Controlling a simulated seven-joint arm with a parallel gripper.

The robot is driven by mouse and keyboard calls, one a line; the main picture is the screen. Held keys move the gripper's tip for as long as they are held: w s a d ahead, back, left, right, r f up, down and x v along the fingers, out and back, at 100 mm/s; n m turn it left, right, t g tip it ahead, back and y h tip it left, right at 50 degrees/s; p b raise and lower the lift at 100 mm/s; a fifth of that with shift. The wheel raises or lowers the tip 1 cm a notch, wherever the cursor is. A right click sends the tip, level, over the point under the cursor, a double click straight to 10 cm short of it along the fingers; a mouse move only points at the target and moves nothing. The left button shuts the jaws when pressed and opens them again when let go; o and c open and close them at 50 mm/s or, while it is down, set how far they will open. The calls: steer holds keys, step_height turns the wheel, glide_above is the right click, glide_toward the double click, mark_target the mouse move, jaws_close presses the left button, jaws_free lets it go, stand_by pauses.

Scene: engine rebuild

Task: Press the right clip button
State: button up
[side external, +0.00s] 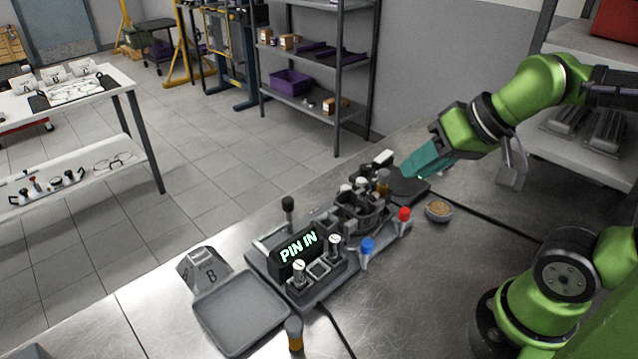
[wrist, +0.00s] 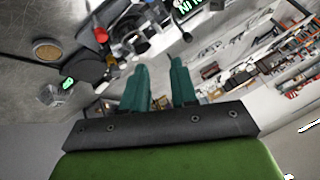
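A grey fixture (side external: 318,292) stands on the metal bench with a dark display (side external: 297,254) reading "PIN IN" in green. Two upright pale-topped posts (side external: 299,271) and (side external: 334,246) stand at its front, beside small square sockets. I cannot tell which part is the right clip button. Part of the display (wrist: 188,6) shows at the top of the wrist view. My gripper (side external: 406,172) has teal fingers and hovers above the dark pad (side external: 408,187) at the fixture's far end. In the wrist view its fingers (wrist: 159,64) are apart with nothing between them.
A blue-capped vial (side external: 366,250) and a red-capped vial (side external: 403,219) stand along the fixture's right side. A small bowl (side external: 439,210) sits farther right. An empty grey tray (side external: 240,314) and a block marked B (side external: 204,268) are at the left.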

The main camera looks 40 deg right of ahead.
jaws_close()
stand_by(1.4)
